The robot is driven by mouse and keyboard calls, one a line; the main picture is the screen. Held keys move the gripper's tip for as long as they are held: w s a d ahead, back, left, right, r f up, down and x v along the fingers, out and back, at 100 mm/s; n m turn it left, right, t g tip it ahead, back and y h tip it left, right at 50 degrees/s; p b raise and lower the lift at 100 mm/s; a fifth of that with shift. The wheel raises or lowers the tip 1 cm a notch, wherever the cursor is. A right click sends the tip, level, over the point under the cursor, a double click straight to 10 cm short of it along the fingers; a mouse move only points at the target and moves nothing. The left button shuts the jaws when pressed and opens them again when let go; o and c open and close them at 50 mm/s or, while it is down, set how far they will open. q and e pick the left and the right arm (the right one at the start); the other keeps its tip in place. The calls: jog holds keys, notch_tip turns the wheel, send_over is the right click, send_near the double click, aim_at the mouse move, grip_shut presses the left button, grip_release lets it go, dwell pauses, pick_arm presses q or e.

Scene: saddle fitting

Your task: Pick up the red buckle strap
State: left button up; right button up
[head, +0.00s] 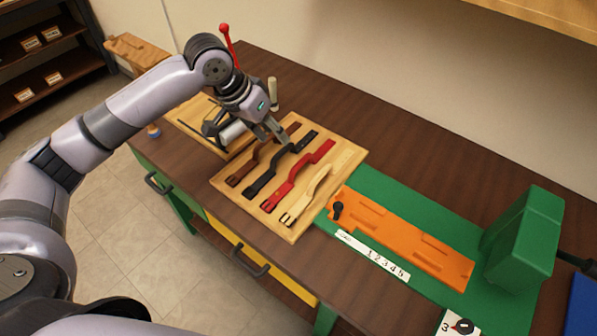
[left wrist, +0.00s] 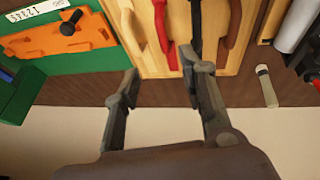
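The red buckle strap (head: 297,176) lies on a wooden board (head: 240,207) between a black strap (head: 273,169) and a cream strap (head: 308,196). Its buckle end is toward the front. My left gripper (head: 277,133) is above the back part of the board, near the far ends of the brown and black straps. In the left wrist view the left gripper (left wrist: 160,68) is open and empty, and the end of the red strap (left wrist: 163,32) shows beyond the gap between its fingers. My right gripper is not in view.
A brown strap (head: 252,163) lies leftmost on the board. To the right are a green mat (head: 365,200) with an orange plate (head: 405,235), a number strip (head: 372,255) and a green block (head: 525,235). A second wooden board with tools (head: 190,115) is at the left.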

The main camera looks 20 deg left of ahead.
aim_at(299, 162)
pick_arm(q)
jog(key=p+x, duration=0.2)
jog(key=x, duration=1)
jog(key=shift+w, duration=0.1)
jog(key=p+x, duration=0.2)
jog(key=x, duration=0.2)
jog(key=shift+w+a+f, duration=0.1)
jog(key=shift+w+f, duration=0.2)
jog(key=shift+f, duration=0.2)
jog(key=shift+c, duration=0.2)
grip_shut()
